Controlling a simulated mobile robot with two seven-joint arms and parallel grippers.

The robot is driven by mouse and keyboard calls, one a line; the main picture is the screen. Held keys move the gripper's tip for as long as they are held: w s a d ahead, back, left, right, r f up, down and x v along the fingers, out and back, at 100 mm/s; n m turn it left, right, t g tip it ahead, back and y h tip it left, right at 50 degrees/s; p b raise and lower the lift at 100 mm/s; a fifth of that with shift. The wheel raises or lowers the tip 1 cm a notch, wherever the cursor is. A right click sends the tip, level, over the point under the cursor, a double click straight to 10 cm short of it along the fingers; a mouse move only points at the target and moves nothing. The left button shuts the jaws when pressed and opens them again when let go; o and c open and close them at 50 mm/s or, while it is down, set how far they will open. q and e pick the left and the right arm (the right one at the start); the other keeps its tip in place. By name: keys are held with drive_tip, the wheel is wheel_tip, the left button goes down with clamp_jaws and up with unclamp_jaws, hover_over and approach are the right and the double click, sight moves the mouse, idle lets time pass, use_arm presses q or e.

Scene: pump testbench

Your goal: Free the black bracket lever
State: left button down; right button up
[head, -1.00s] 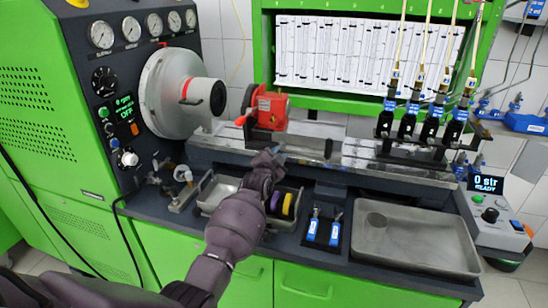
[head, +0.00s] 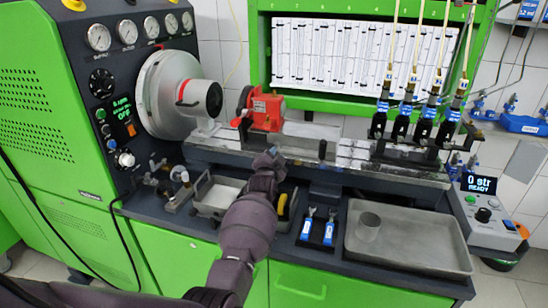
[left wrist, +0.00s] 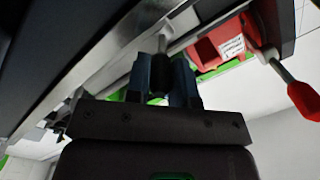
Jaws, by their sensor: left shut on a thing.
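My left gripper (head: 270,156) is at the front of the metal rail, below the red unit (head: 265,110). In the left wrist view its two blue-black fingers (left wrist: 160,80) are shut on a dark knob on a short metal stem (left wrist: 162,42), which appears to be the black bracket lever (left wrist: 157,75). The lever is hidden behind my gripper in the head view. The red unit also shows at upper right in the left wrist view (left wrist: 225,42), with a red-handled lever (left wrist: 303,100) beside it. My right gripper is out of view.
A green test cabinet with gauges and a round grey drive housing (head: 170,95) stands at left. On the bench are a small tray (head: 212,200), a rack with blue-labelled parts (head: 318,230) and a large metal tray (head: 420,250). Several injectors (head: 425,122) stand at right.

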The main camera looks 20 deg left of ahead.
use_arm(q)
drive_tip(key=c, duration=1)
unclamp_jaws()
drive_tip(key=shift+d, duration=0.1)
drive_tip(key=shift+s, duration=0.1)
drive_tip(key=shift+s+d, duration=0.1)
drive_tip(key=shift+s, duration=0.5)
drive_tip(key=p+v, duration=0.1)
drive_tip(key=v, duration=0.8)
drive_tip(key=shift+s+d, duration=0.1)
drive_tip(key=shift+s, duration=0.1)
drive_tip(key=shift+c, duration=0.2)
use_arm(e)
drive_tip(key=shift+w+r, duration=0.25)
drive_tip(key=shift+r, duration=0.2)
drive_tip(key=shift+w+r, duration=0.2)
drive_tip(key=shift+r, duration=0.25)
